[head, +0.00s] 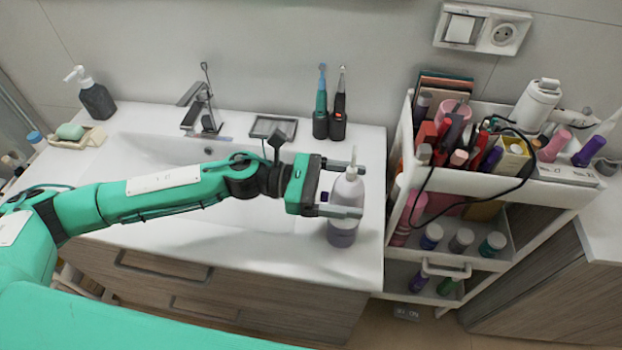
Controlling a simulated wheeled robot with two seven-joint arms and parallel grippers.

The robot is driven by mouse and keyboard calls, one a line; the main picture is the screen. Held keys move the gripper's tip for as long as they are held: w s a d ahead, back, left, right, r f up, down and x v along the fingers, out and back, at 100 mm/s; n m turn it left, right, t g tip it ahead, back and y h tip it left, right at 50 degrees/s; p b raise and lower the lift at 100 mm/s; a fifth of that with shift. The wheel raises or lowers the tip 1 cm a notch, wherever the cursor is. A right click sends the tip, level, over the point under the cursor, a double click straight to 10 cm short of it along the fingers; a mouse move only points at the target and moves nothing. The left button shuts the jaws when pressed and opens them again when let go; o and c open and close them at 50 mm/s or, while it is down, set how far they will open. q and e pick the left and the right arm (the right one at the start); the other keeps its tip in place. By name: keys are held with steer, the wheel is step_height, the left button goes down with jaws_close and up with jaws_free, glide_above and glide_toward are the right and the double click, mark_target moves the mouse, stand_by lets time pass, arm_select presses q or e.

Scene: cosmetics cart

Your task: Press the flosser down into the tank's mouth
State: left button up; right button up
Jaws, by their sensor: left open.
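The flosser (348,190) is a white upright body with a thin nozzle on top, at the right front of the washbasin counter. Below it is the purplish translucent tank (342,237), on the counter. The flosser stands over the tank's mouth; I cannot tell how deep it sits, as a finger hides part of the joint. My left gripper (345,189) comes in from the left and is open. Its two fingers lie on either side of the flosser's body, and I cannot tell whether either touches it. My right gripper is not in view.
A white cart (503,178) crowded with cosmetics stands right of the counter (225,285). The faucet (201,110) and dark soap pump (97,100) are further left. The counter's front edge is close to the tank.

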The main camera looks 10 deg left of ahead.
arm_select(q)
steer(key=a+b, duration=0.5)
steer(key=a, duration=0.8)
steer(key=shift+a, duration=0.4)
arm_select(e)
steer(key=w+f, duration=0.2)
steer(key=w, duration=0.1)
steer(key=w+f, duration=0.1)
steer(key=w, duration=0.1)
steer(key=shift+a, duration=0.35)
